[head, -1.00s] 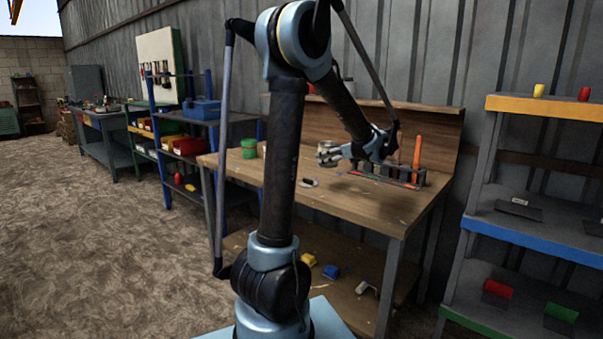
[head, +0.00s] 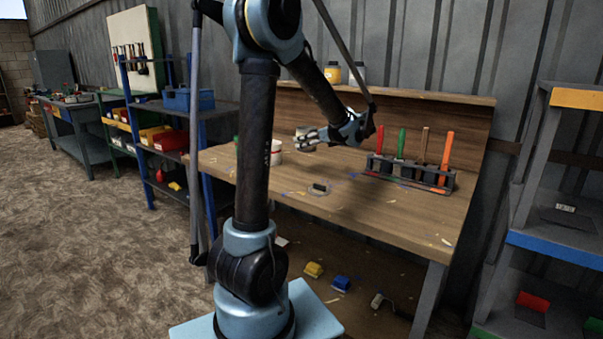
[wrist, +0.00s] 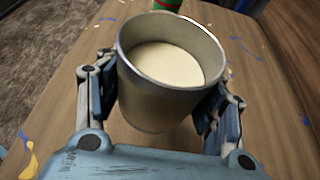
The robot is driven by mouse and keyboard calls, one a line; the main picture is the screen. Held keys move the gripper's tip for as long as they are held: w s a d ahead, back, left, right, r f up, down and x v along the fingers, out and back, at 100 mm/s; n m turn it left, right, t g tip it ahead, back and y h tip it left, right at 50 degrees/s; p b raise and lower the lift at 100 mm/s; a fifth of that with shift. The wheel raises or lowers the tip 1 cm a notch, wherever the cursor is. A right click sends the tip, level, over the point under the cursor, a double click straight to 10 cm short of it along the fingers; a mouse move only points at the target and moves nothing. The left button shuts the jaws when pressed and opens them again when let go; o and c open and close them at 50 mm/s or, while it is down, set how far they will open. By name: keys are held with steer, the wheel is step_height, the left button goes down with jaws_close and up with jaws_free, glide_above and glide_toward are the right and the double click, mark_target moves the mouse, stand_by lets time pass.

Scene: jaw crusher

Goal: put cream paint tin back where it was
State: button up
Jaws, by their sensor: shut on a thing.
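The cream paint tin (wrist: 160,105) is a grey open-topped can with cream paint inside. In the wrist view it sits upright between the two fingers of my gripper (wrist: 165,112), which press on its left and right sides. In the head view my gripper (head: 307,139) is over the wooden workbench (head: 330,205), toward its back. The tin is small there and mostly hidden by the fingers. I cannot tell how high it is above the bench top.
A red and white tin (head: 277,153) stands on the bench, partly behind my arm. A rack (head: 410,174) of upright coloured-handled tools is to the right. A black-handled item (head: 319,187) lies near the front. Two jars (head: 333,73) stand on the upper ledge. Bench front is mostly clear.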

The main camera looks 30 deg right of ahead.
mark_target(306, 173)
steer(key=shift+w+d, duration=0.1)
steer(key=shift+w, duration=0.15)
steer(key=shift+s+f, duration=0.1)
steer(key=shift+f, duration=4.9)
steer(key=o, duration=1.5)
steer(key=shift+f, duration=0.1)
steer(key=v, duration=1.2)
